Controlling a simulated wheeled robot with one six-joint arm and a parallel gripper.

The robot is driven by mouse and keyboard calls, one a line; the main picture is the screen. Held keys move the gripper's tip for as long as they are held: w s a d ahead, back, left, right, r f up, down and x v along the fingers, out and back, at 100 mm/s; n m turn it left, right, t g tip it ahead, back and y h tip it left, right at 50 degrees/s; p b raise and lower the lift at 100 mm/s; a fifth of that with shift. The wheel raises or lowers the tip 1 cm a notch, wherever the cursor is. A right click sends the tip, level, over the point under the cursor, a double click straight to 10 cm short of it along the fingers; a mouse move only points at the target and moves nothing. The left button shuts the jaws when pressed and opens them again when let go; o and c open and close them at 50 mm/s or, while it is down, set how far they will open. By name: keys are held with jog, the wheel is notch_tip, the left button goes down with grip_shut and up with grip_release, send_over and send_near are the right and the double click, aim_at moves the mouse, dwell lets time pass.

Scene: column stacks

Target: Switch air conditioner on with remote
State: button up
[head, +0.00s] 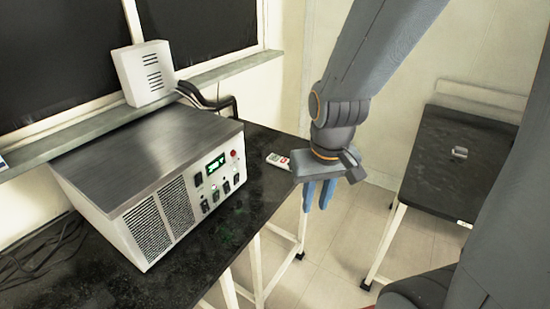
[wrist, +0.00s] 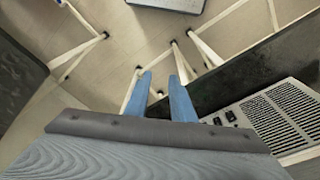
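A small white remote (head: 279,160) with a red mark lies flat on the black table (head: 262,190), near its right edge behind the box unit. My gripper (head: 318,195) is to the right of the remote, apart from it, over the floor beyond the table edge. Its blue fingers point down. In the wrist view my gripper (wrist: 161,76) has its two fingers apart with nothing between them. The remote cannot be made out in the wrist view. I see no unit that is clearly an air conditioner.
A metal-topped box unit (head: 150,150) with grilles and a lit green display stands on the table; its grille also shows in the wrist view (wrist: 285,115). A white vented box (head: 144,73) sits by the window sill. Another black table (head: 455,165) stands right, with floor between.

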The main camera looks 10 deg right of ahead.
grip_shut()
dwell(1.4)
